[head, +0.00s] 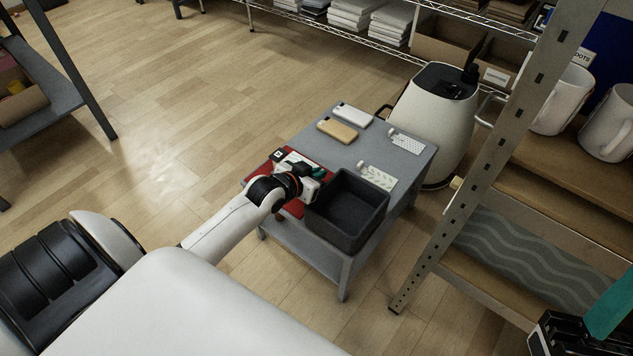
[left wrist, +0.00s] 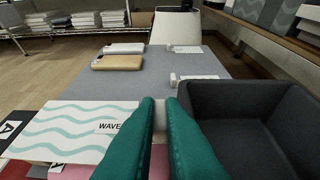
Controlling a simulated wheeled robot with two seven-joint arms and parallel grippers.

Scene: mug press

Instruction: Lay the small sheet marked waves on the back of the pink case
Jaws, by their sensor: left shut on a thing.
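The small sheet marked waves (left wrist: 70,128), white with teal wavy lines and a WAVES label, is at the left of the left wrist view. My left gripper (head: 309,178) is shut on the white tab (left wrist: 160,114) at its right edge; the teal fingers show in the left wrist view (left wrist: 158,108). The pink case (left wrist: 159,160) shows between my fingers and below the sheet, mostly hidden. The sheet overlaps the case; I cannot tell whether they touch. A teal finger of my right gripper (head: 608,308) shows at the lower right of the head view, its opening unclear.
A red mat (head: 255,168) lies under this spot on the grey table (head: 403,148). A dark open bin (head: 347,205) stands close to the right. A white case (head: 352,114), a tan case (head: 337,130) and two other tabbed sheets, dotted (head: 408,143) and patterned (head: 377,177), lie farther back.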

